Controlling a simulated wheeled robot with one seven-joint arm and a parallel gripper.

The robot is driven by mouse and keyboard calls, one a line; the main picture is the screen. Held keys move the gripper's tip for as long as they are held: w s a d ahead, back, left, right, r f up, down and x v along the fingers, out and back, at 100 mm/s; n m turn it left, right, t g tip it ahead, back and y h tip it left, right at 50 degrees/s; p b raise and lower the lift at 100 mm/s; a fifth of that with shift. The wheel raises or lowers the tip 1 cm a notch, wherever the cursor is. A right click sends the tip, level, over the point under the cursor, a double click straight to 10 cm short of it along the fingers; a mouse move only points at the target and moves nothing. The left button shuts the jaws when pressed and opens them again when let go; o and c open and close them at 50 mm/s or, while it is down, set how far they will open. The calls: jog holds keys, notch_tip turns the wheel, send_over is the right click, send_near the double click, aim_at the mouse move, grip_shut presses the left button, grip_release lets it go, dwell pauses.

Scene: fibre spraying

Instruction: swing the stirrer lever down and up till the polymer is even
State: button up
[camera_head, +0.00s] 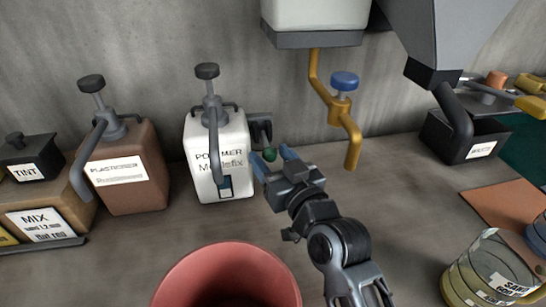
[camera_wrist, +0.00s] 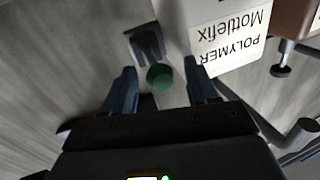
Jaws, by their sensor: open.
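The white polymer container (camera_head: 216,158) stands against the back wall, labelled "POLYMER Mottlefix". A dark lever with a green round knob (camera_head: 267,154) sticks out at its right side. The knob also shows in the wrist view (camera_wrist: 159,77), with the dark lever arm behind it. My gripper (camera_head: 270,160) is just right of the container, its blue fingers spread. In the wrist view my gripper (camera_wrist: 161,85) is open, with one finger on each side of the green knob and gaps showing. A small level window (camera_head: 225,186) sits low on the container front.
A brown plasticiser container (camera_head: 124,170) stands left of the polymer container. A red bucket (camera_head: 229,270) stands in front. A yellow pipe with a blue valve (camera_head: 344,82) hangs on the right.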

jog(key=shift+c, duration=0.4)
grip_shut()
